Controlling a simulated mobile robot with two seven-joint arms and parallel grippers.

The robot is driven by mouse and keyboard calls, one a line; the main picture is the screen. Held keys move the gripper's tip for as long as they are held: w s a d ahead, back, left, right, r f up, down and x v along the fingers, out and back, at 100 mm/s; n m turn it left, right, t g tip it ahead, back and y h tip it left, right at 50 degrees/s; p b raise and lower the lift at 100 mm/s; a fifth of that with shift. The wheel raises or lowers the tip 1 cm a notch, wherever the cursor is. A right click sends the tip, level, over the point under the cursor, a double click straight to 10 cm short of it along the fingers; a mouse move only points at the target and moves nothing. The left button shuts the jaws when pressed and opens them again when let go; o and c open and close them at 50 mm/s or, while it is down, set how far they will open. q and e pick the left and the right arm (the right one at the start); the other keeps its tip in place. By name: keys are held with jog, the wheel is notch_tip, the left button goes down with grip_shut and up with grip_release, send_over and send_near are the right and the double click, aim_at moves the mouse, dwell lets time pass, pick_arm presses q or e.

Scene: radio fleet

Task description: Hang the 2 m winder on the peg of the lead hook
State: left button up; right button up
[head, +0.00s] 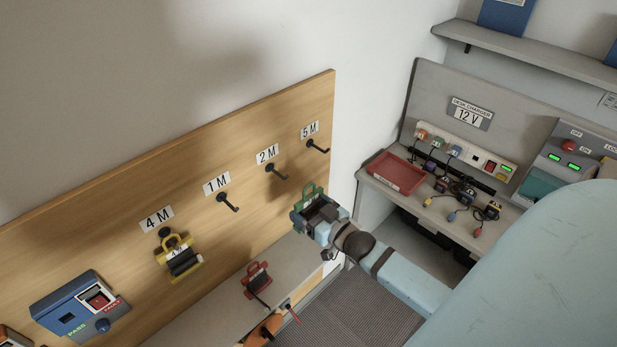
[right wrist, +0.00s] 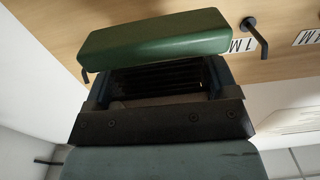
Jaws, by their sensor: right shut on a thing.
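My right gripper (head: 318,215) is shut on a green winder (head: 308,197), held in front of the board, below the 5 M and 2 M pegs. In the right wrist view the winder's green bar (right wrist: 155,40) lies across the top, with dark ribbed parts behind the jaws; no length label on it is readable. The 2 M peg (head: 277,171) is a bare black hook beside its "2 M" label (head: 266,153). The held winder is apart from that peg in the head view. My left gripper is not in view.
The 1 M peg (head: 228,202) and 5 M peg (head: 318,146) are bare. A yellow winder (head: 178,258) hangs under the 4 M label. A red winder (head: 257,279) and an orange thing (head: 264,329) are on the bench below. A blue tester (head: 80,305) is at lower left.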

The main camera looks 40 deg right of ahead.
aim_at(272, 187)
jog(key=shift+w, duration=0.3)
jog(key=shift+w+a+f+b, duration=0.15)
jog(key=shift+w+b, duration=0.75)
jog(key=shift+w, duration=0.75)
jog(key=shift+w+a+f+b, duration=0.15)
jog(key=shift+w+b, duration=0.8)
jog(key=shift+w, duration=0.75)
jog(key=shift+w+a+f+b, duration=0.15)
jog(key=shift+w+b, duration=0.75)
jog(key=shift+w, duration=0.75)
jog(key=shift+w+f+b, duration=0.3)
jog(key=shift+w+f, duration=0.15)
jog(key=shift+f, duration=0.05)
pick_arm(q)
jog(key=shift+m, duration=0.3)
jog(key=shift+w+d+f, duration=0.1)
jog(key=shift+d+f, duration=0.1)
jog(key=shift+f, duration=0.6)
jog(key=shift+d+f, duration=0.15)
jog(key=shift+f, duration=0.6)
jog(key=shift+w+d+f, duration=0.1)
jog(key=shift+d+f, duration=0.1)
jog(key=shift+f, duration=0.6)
pick_arm(e)
jog(key=shift+w+f, duration=0.15)
jog(key=shift+f, duration=0.2)
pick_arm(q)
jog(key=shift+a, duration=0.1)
